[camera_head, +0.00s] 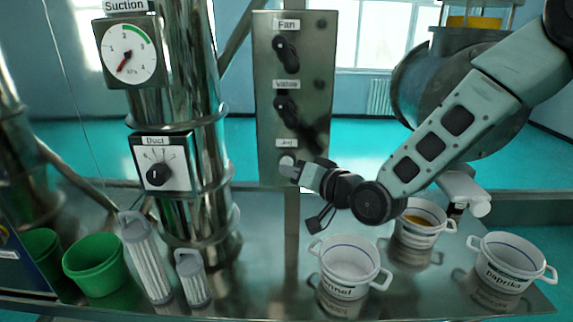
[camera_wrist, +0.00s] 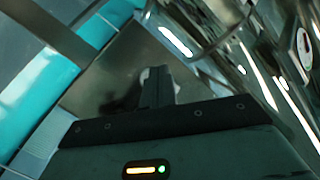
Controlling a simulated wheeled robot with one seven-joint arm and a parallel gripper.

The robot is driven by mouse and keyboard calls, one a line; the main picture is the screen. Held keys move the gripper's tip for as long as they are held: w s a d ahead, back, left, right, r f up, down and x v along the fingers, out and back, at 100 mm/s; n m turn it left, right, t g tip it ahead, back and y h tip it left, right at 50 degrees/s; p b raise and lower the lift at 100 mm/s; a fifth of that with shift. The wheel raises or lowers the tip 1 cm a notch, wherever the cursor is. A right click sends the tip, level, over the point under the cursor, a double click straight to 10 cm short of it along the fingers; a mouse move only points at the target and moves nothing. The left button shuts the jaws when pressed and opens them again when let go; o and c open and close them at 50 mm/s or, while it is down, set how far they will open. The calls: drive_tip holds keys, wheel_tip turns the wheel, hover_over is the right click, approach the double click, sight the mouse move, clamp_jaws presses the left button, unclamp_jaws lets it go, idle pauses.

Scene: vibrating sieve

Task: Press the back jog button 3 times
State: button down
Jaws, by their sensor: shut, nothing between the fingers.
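The steel control panel (camera_head: 267,110) stands upright at the middle of the head view, with labels Fan, Valve and Jog from top to bottom. The jog button (camera_head: 286,158) is a pale round knob under the Jog label, low on the panel. My gripper (camera_head: 290,170) is shut and empty, its tips right at the jog button, partly covering it. I cannot tell whether they touch it or whether it is pressed in. In the wrist view my shut fingers (camera_wrist: 158,85) point at the panel, and a bit of pale surface shows behind them.
The Fan knob (camera_head: 287,52) and Valve knob (camera_head: 286,106) are above. A Duct dial (camera_head: 160,172) and Suction gauge (camera_head: 130,52) are on the left column. Below are white pots (camera_head: 350,262), filter cartridges (camera_head: 148,262) and a green bucket (camera_head: 95,268) on the steel table.

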drive_tip(key=shift+s+a+b, duration=0.15)
drive_tip(key=shift+s+b, duration=0.4)
drive_tip(key=shift+s, duration=1.95)
drive_tip(key=s+f+n+g+h+b, duration=0.3)
drive_tip(key=s+f+g+b, duration=0.1)
drive_tip(key=s+f, duration=0.25)
drive_tip(key=s+d+f+n+g+h+b, duration=0.1)
drive_tip(key=s+d+f+g+h+b, duration=0.1)
drive_tip(key=s+d, duration=0.2)
drive_tip(key=s+d+f+n+g+h+b, duration=0.1)
drive_tip(key=s+d+f+g+h+b, duration=0.1)
drive_tip(key=s, duration=0.8)
drive_tip(key=s+d+f+n+g+h+b, duration=0.1)
drive_tip(key=s+d+f+g+h+b, duration=0.1)
drive_tip(key=s+d, duration=0.4)
drive_tip(key=shift+s+d+f+n+g+h, duration=0.35)
drive_tip(key=shift+s+f+g+h, duration=0.5)
drive_tip(key=shift+s+g, duration=0.2)
